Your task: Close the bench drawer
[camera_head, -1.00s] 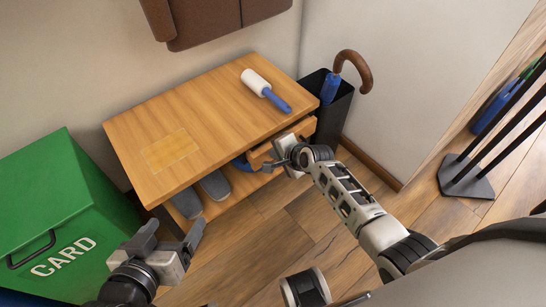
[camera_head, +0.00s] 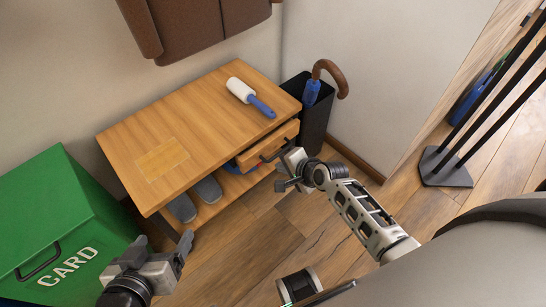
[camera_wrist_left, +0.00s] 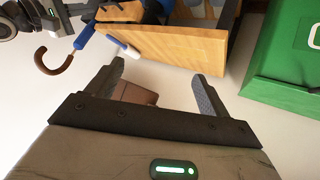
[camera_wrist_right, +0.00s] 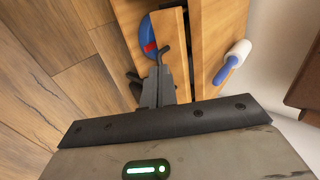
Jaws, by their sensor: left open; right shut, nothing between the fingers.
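The wooden bench (camera_head: 200,115) stands against the wall. Its drawer (camera_head: 270,146) at the right end juts out past the bench top, partly open, with a dark handle on its front. My left gripper (camera_head: 185,252) is open and empty, in front of the bench's left end.
A lint roller (camera_head: 250,97) lies on the bench top. Grey slippers (camera_head: 195,198) sit on the lower shelf. A green card bin (camera_head: 60,215) stands left, a black umbrella bin (camera_head: 318,120) right, and a black stand (camera_head: 445,165) further right. The floor in front is clear.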

